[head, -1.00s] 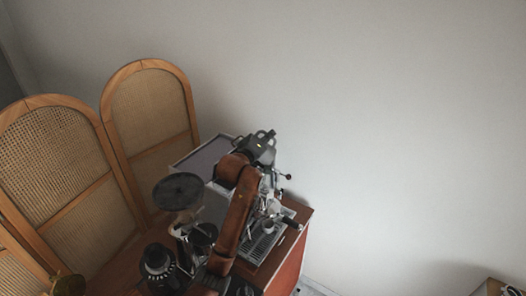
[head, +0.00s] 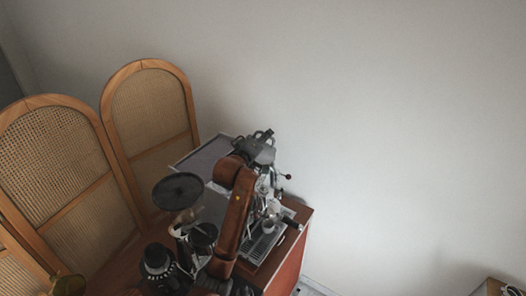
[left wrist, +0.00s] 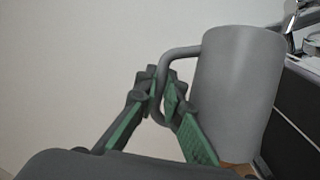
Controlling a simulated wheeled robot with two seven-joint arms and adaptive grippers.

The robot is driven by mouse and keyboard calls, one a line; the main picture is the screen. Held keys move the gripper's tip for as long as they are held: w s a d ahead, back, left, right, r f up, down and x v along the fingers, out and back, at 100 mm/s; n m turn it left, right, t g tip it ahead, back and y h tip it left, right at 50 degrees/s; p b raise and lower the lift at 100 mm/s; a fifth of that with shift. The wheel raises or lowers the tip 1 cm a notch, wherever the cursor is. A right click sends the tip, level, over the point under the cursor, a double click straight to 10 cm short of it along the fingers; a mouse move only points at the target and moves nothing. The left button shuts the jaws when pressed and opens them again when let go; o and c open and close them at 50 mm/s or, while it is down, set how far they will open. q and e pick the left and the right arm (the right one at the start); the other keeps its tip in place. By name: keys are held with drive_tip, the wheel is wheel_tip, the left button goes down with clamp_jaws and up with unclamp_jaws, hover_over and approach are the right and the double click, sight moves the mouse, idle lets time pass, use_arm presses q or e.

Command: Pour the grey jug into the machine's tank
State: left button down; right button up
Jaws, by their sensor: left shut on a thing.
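My left gripper (left wrist: 163,88) is shut on the handle of the grey jug (left wrist: 238,85) in the left wrist view. The jug's body stands to the right of the fingers and looks close to upright; its contents are hidden. In the head view my left gripper (head: 264,138) is above the back of the coffee machine (head: 266,205), and I cannot make out the jug there. The machine is metallic, partly covered by my arm, and its tank opening is not clear. My right gripper is not in view.
A grinder with a round dark lid (head: 178,191) stands left of my arm, with another dark appliance (head: 158,262) in front. A small cup (head: 270,228) is on the machine's drip tray (head: 260,247). Cane screens (head: 150,110) stand left; the wall side is clear.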

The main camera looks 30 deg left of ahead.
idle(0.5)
use_arm(q)
drive_tip(key=shift+s+a+n+t, duration=0.2)
drive_tip(key=shift+a+n+t, duration=0.1)
drive_tip(key=shift+a+n, duration=0.15)
idle(0.9)
drive_tip(key=shift+s+a+n, duration=0.2)
drive_tip(key=shift+a+n, duration=0.2)
drive_tip(key=shift+n, duration=0.15)
drive_tip(key=shift+t, duration=0.3)
idle(0.5)
drive_tip(key=shift+s+a+f+n, duration=0.2)
drive_tip(key=shift+s+a+n, duration=0.05)
drive_tip(key=shift+a+n, duration=0.3)
drive_tip(key=shift+d, duration=0.1)
idle(0.6)
